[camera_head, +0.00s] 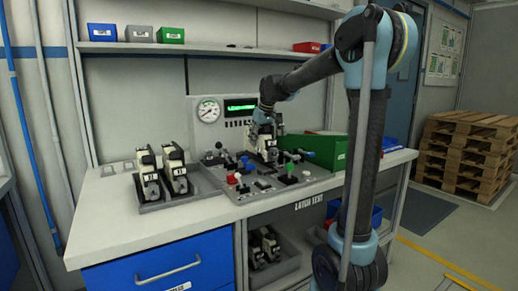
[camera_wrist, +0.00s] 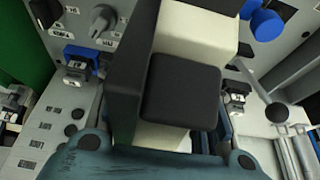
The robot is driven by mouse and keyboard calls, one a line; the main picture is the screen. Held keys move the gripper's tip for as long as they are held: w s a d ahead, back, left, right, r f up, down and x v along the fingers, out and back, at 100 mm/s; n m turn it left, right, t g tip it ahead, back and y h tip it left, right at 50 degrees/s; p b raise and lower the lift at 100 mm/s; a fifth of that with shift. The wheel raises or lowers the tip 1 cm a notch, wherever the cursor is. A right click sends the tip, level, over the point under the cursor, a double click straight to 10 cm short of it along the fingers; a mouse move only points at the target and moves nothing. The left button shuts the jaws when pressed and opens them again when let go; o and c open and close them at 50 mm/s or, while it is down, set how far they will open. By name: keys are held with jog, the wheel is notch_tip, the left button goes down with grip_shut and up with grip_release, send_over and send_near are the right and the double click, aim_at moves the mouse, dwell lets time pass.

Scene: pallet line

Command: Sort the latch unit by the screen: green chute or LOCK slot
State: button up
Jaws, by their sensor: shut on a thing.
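A white and black latch unit (camera_head: 264,143) is at the test panel (camera_head: 232,184), under my gripper (camera_head: 266,122). In the wrist view the unit (camera_wrist: 178,75) fills the middle, and my gripper (camera_wrist: 165,150) is shut on it. I cannot tell whether the unit touches the panel. The screen (camera_head: 240,105) behind it shows green text, too small to read. A green chute-like box (camera_head: 329,151) stands to the right of the unit; part of it is behind my arm. I cannot make out which opening is the LOCK slot.
A grey tray (camera_head: 163,202) with two more latch units (camera_head: 147,175) stands left of the panel. The panel carries knobs, levers and a red button (camera_head: 232,179). A round gauge (camera_head: 208,110) is beside the screen. The front left counter is clear.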

notch_tip(320, 180, up, 15)
jog(key=shift+f, duration=0.1)
dwell(0.8)
